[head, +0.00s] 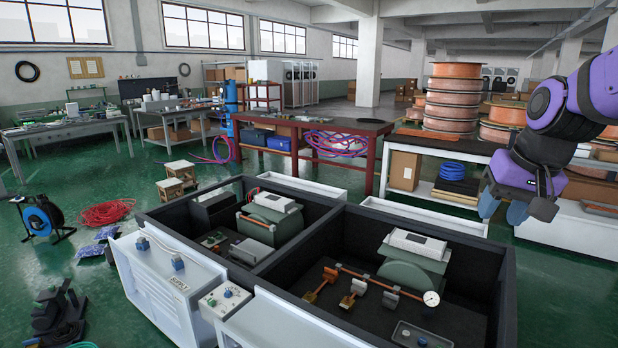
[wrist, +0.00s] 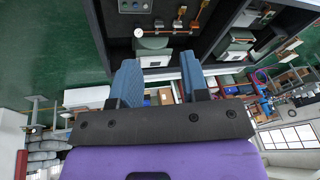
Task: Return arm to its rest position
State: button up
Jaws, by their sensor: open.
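My purple and black arm reaches in from the right edge of the head view. My gripper (head: 503,208) hangs at its end, above and to the right of the right damper box (head: 507,270). In the wrist view my gripper (wrist: 158,85) shows two blue fingers, apart with nothing between them. The right box holds a green rounded housing (head: 413,265), a gauge (head: 431,298) on a copper pipe and several brass fittings. The left damper box (head: 165,221) stands beside it with a similar housing (head: 268,222). The gripper touches neither box.
Behind are a red-legged table (head: 330,128), a white shelf (head: 455,150) and cable spools (head: 452,98).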

jog(key=s+a+r+n+t+h, duration=0.1)
jog(key=s+r+n, duration=0.1)
jog(key=s, duration=1.3)
jog(key=shift+s+a+r+n+t, duration=0.15)
jog(key=shift+s+r+n+t, duration=0.15)
jog(key=shift+s+r+n, duration=0.1)
